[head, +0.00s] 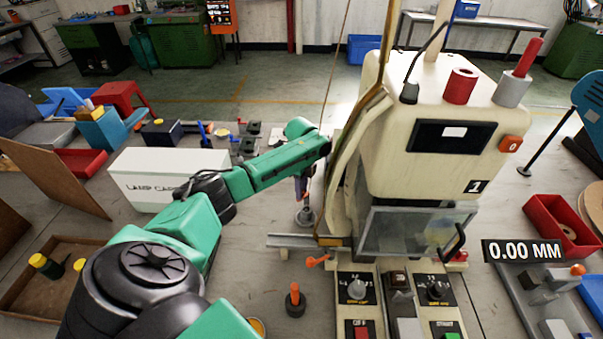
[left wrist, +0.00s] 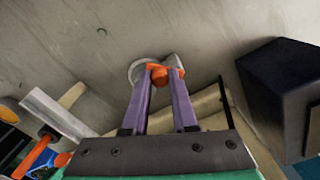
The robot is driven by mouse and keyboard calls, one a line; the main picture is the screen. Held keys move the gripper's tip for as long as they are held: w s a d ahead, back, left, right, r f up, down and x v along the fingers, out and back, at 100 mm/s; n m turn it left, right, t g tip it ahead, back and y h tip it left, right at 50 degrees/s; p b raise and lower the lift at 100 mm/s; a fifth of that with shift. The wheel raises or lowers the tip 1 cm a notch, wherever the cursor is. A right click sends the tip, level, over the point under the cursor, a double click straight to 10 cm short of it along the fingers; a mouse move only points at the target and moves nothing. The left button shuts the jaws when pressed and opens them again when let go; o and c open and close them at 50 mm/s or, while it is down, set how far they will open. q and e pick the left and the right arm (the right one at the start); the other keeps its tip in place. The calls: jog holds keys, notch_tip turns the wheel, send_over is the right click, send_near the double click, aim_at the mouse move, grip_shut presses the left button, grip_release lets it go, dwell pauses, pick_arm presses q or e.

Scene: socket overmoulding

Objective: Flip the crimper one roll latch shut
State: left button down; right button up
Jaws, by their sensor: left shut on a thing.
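The crimper (head: 420,150) is the cream machine marked 1, with a clear guard (head: 405,228) low on its front. My left gripper (head: 302,196) is at the machine's left side, partly hidden behind my green arm. In the left wrist view its purple fingers (left wrist: 161,80) are shut on a small orange piece (left wrist: 159,76), which looks like the roll latch. A round grey part (left wrist: 140,68) lies just beyond the fingertips; it also shows below the gripper in the head view (head: 305,216). The latch's exact angle is hard to tell. My right gripper is not in view.
An orange lever (head: 317,261) sticks out below the machine's left ledge (head: 290,241). An orange-topped peg (head: 295,298) stands nearer. A dark block (left wrist: 280,85) is at right in the wrist view.

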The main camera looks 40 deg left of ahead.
pick_arm(q)
jog(key=shift+d+r+n+p, duration=0.15)
jog(key=shift+r+n+p, duration=0.05)
jog(key=shift+n+p, duration=0.55)
jog(key=shift+d+n+p, duration=0.25)
jog(key=shift+n+p, duration=0.8)
jog(key=shift+p, duration=0.05)
jog(key=shift+w+d+n+p, duration=0.15)
jog(key=shift+d+n+p, duration=0.1)
jog(key=shift+n+p, duration=0.75)
jog(key=shift+w+d+f+n+p, duration=0.1)
jog(key=shift+n+p, duration=0.05)
jog(key=shift+n, duration=0.7)
jog(key=shift+w+d+n+p, duration=0.1)
jog(key=shift+n+p, duration=0.05)
jog(key=shift+n, duration=0.7)
jog(key=c, duration=0.7)
grip_release()
